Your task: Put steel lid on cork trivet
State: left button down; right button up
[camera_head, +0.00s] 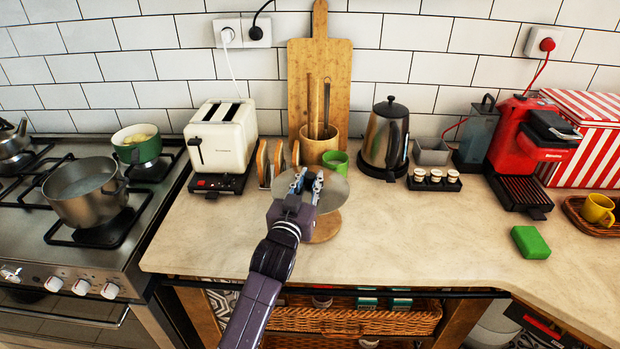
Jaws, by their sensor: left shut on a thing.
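The steel lid (334,188) is a shiny round disc in the middle of the counter. My left gripper (307,182) is shut on it, with its fingers at the lid's left and middle part. The cork trivet (326,227) is a round brown disc, partly showing below the lid's near edge. The lid and my gripper hide the rest of the trivet. I cannot tell whether the lid touches the trivet or is held above it. My right gripper is not in view.
Behind the lid stand a green cup (336,161), a utensil pot (318,144) and a toast rack (272,160). A kettle (385,140) and a jar tray (434,181) are to the right. A stove with a steel pot (84,196) is left. The front-right counter is clear around a green sponge (530,242).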

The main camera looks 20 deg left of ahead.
pick_arm(q)
jog(key=shift+f, duration=0.3)
jog(key=c, duration=1.7)
grip_release()
jog(key=shift+c, duration=0.2)
jog(key=shift+r, duration=0.1)
jog(key=shift+r, duration=0.35)
jog(key=shift+s+r, duration=0.15)
jog(key=shift+s, duration=0.05)
jog(key=s, duration=1.1)
jog(key=shift+s+d+b, duration=0.3)
jog(key=shift+d+b, duration=0.1)
jog(key=shift+b, duration=0.05)
